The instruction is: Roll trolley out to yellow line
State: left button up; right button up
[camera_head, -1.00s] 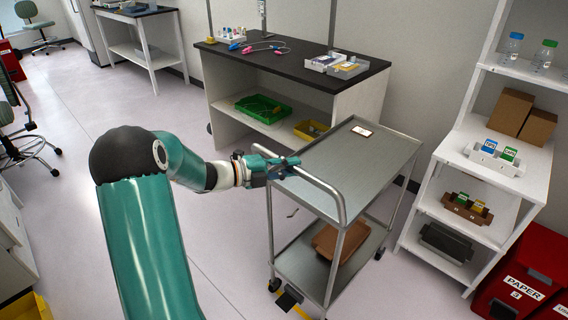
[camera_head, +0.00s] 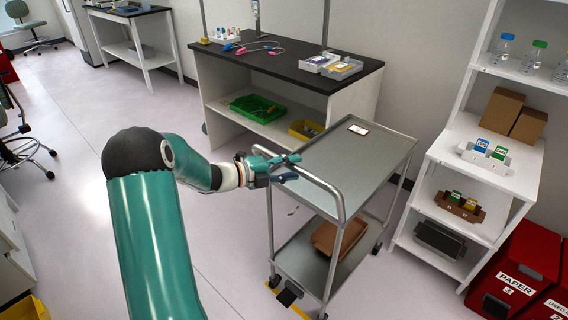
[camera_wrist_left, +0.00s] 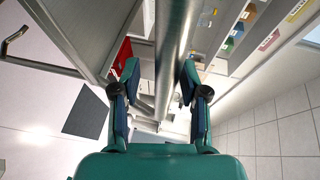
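The grey metal trolley (camera_head: 355,165) stands in the middle right of the head view, with its tubular push handle (camera_head: 325,184) on the near left side. A yellow line (camera_head: 299,311) shows on the floor at the trolley's near end, partly hidden by a dark foot-like part (camera_head: 289,293). My left gripper (camera_head: 296,168) is at the handle with its fingers spread apart. In the left wrist view, the metal bar (camera_wrist_left: 171,60) runs between the two open fingers (camera_wrist_left: 159,76), with a gap beside the left finger. My right gripper is not in view.
A brown tray (camera_head: 338,238) lies on the trolley's lower shelf, and a small white card (camera_head: 358,130) on top. A black-topped bench (camera_head: 290,70) stands behind, a white shelf unit (camera_head: 500,160) and red bins (camera_head: 515,275) to the right. Floor left of the trolley is clear.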

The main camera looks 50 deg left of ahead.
pick_arm(q)
jog(key=shift+r, duration=0.15)
jog(key=shift+s, duration=0.1)
jog(key=v, duration=1.1)
jog(key=shift+s+a, duration=0.15)
jog(key=shift+s, duration=0.25)
